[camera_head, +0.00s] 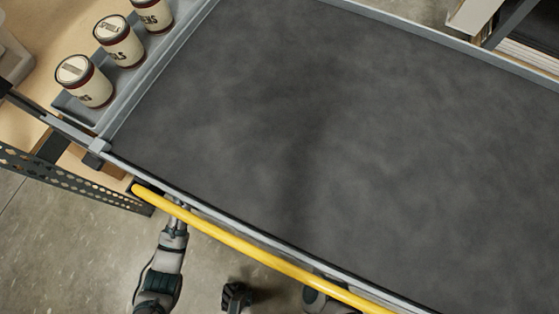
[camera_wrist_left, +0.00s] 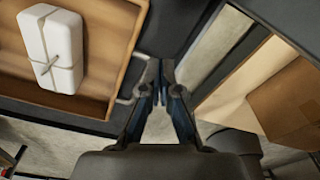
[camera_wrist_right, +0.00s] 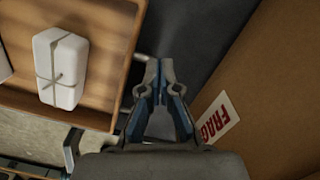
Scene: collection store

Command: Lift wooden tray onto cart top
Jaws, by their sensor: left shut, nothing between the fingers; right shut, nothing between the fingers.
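The dark grey cart top (camera_head: 330,130) is bare in the head view, with a metal rim and a yellow handle bar (camera_head: 250,250) along its near side. A wooden tray (camera_wrist_left: 105,35) holding a white string-tied package (camera_wrist_left: 52,50) shows in the left wrist view. A wooden tray (camera_wrist_right: 110,40) with a similar package (camera_wrist_right: 60,68) shows in the right wrist view. My left gripper (camera_wrist_left: 160,68) is shut and empty, right of the tray's side. My right gripper (camera_wrist_right: 160,66) is also shut and empty beside a tray side. The tray is hidden in the head view.
Several labelled jars (camera_head: 85,80) stand in a grey side bin at the cart's upper left. A perforated metal frame (camera_head: 75,180) is at the left. A cardboard box (camera_wrist_right: 270,100) with a red-lettered label is right of my right gripper. Another box (camera_wrist_left: 285,95) is right of my left gripper.

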